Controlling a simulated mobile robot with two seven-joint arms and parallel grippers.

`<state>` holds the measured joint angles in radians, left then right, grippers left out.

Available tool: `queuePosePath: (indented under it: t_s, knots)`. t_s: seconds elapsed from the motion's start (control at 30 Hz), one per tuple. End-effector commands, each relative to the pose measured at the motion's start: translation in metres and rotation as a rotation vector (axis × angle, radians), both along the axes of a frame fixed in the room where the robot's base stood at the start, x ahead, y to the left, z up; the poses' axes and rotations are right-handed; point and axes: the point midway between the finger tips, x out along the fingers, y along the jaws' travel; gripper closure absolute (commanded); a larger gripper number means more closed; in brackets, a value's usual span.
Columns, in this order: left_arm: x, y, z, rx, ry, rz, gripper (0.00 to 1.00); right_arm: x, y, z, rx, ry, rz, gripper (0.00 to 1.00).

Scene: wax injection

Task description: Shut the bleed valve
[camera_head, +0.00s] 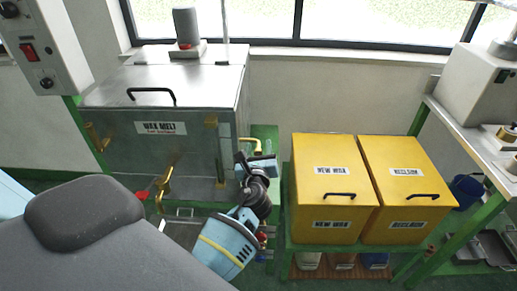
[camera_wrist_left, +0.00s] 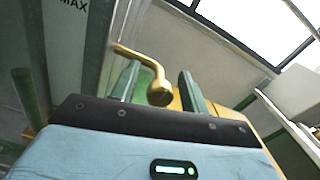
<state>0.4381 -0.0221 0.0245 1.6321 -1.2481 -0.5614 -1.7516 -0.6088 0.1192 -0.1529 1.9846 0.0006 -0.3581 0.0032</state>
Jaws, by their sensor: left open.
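A brass lever (camera_head: 250,144) sticks out from the right side of the grey wax melt tank (camera_head: 150,155). I take it for the bleed valve's handle, but no label confirms this. In the left wrist view the lever (camera_wrist_left: 140,60) runs from the upper left, and its rounded end shows between my fingers. My left gripper (camera_head: 257,166) is open just below and in front of the lever. In the wrist view the gripper (camera_wrist_left: 158,88) has a finger on either side of the lever's end; I cannot tell whether either touches. My right gripper is not in view.
Another brass valve (camera_head: 163,183) with a red part sits at the tank's lower front. Two yellow bins (camera_head: 333,190) stand close on the right. A green shelf frame (camera_head: 455,230) and blue bucket (camera_head: 467,190) are farther right. A control box (camera_head: 45,50) is upper left.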

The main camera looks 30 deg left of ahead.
Motion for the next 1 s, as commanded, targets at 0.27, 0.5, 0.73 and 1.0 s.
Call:
queuePosePath:
  t_s: [0.27,0.5,0.73,1.0]
  knots:
    - [-0.0002,-0.0002,-0.0001,0.0,0.0,0.0,0.79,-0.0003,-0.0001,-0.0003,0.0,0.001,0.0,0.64]
    - [-0.0004,-0.0002,-0.0002,0.0,0.0,0.0,1.0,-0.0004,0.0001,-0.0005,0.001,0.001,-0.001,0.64]
    - [-0.0004,-0.0002,-0.0008,-0.033,-0.019,0.0,1.0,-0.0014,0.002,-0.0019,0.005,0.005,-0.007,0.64]
    - [-0.0005,-0.0001,-0.0016,-0.172,-0.104,0.001,1.0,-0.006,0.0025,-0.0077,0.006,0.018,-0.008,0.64]
